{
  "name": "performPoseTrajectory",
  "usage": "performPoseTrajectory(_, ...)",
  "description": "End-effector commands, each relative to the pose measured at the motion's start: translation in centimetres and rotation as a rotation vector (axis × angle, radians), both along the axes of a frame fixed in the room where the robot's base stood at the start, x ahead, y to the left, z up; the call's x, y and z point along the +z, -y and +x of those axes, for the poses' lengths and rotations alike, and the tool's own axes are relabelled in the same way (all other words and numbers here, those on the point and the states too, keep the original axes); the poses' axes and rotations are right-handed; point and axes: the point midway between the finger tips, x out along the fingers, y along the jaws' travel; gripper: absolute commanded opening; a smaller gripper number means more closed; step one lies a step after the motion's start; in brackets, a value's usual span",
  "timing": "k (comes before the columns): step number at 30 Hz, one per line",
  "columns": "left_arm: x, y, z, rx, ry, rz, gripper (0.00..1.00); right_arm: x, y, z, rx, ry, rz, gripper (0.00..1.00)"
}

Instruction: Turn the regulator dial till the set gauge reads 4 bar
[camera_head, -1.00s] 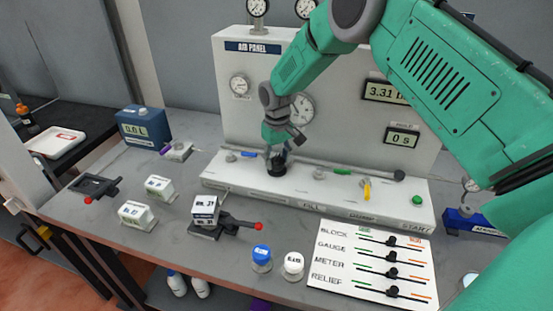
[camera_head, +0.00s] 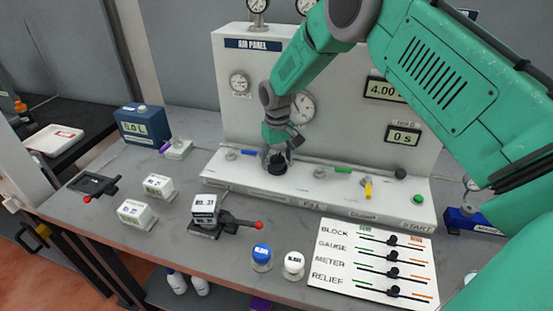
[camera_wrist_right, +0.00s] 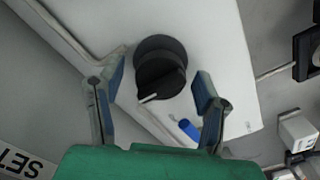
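The black regulator dial (camera_head: 277,167) sits on the sloped front ledge of the air panel (camera_head: 225,85). It shows large in the right wrist view (camera_wrist_right: 160,68), with a pale pointer mark on its lower left side. My right gripper (camera_head: 279,155) is over the dial. In the right wrist view its two fingers (camera_wrist_right: 159,80) stand apart on either side of the dial, with visible gaps. The upper digital display (camera_head: 383,90) reads 4.00, its right end hidden by my arm. A round gauge (camera_head: 302,105) behind my wrist is partly covered. My left gripper is out of view.
A green-handled valve (camera_head: 342,170) and a yellow lever (camera_head: 367,189) stand right of the dial; a blue handle (camera_head: 249,154) is to its left. Small boxes, two capped jars and a labelled slider board (camera_head: 340,268) occupy the bench in front.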

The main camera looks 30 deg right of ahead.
Motion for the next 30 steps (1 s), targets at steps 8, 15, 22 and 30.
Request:
performPoseTrajectory(8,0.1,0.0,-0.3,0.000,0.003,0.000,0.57,1.5,0.0,0.1,0.000,0.006,0.000,0.59)
performPoseTrajectory(15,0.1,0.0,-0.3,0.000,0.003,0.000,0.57,6.4,0.1,0.4,0.000,0.006,0.000,0.59)
performPoseTrajectory(22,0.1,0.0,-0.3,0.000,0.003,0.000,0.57,10.3,0.2,0.4,0.000,0.000,0.000,0.59)
performPoseTrajectory(30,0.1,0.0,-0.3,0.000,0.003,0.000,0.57,11.7,0.2,0.4,0.000,-0.003,0.001,0.59)
